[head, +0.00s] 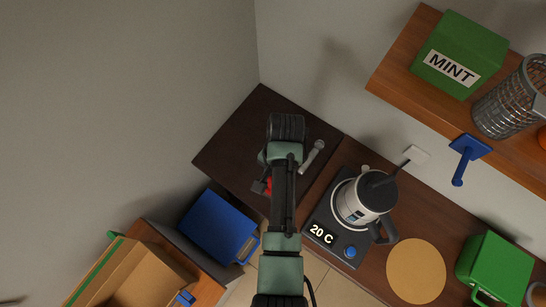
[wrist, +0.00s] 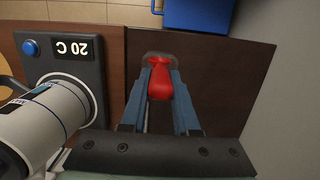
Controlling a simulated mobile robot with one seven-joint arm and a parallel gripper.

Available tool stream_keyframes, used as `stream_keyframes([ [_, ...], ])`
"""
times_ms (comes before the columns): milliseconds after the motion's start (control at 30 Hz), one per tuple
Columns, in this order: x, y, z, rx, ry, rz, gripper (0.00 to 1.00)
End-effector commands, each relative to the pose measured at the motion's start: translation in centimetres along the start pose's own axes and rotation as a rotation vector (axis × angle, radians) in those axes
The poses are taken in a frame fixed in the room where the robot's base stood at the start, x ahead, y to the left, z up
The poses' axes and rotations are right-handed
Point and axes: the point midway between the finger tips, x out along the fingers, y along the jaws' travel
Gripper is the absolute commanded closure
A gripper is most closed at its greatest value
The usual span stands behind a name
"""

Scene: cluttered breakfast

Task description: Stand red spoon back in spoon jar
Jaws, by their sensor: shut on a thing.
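A red piece (wrist: 160,84), which looks like part of the red spoon, sits between the two fingers of my gripper (wrist: 160,68) in the wrist view. My gripper is shut on it, above the dark brown counter. In the head view only a small bit of red (head: 268,186) shows beside my gripper (head: 262,187); my arm covers the rest. A dim grey shape lies at the fingertips in the wrist view; I cannot tell whether it is part of the spoon or something behind. I cannot make out the spoon jar in either view.
A blue box (head: 219,225) is at the left. A round board (head: 416,271) and green container (head: 497,268) are further right. A shelf above holds a green MINT box (head: 462,50) and mesh basket (head: 507,105).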

Motion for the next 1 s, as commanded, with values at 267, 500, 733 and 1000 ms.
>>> stream_keyframes([
  [267,1.6,0.0,-0.3,0.000,0.002,-0.001,1.00],
  [500,1.9,0.0,-0.4,0.000,0.001,-0.001,1.00],
  [733,1.8,0.0,-0.4,0.000,0.002,-0.001,0.41],
  [1000,1.7,0.0,-0.3,0.000,0.002,-0.001,0.41],
])
